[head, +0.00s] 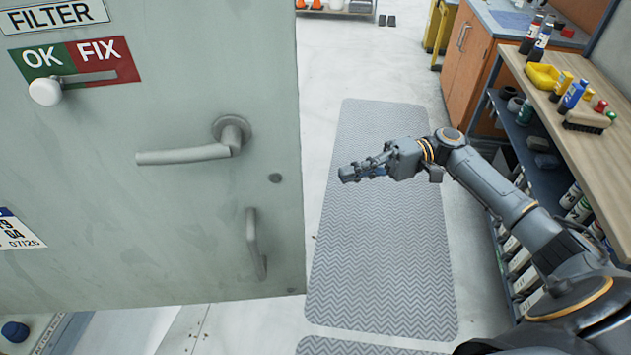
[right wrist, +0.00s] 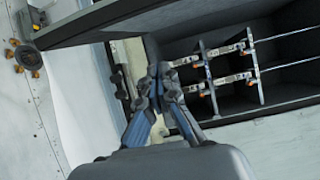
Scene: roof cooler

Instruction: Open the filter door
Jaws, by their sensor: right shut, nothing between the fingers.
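The grey-green filter door (head: 180,220) fills the left of the head view. It has a FILTER label (head: 55,15), a lever handle (head: 185,155) lying roughly level, and an upright pull handle (head: 255,245) below it. A slider with a white knob (head: 45,91) sits at the OK end of its plate. My right gripper (head: 347,173) is shut and empty, to the right of the door's edge and apart from both handles. In the right wrist view the shut fingers (right wrist: 155,75) are in front of an open dark compartment (right wrist: 220,60) with rods and clips. My left gripper is out of view.
A patterned grey floor mat (head: 385,240) lies right of the door. Orange cabinets (head: 466,55) stand behind. The floor between is clear.

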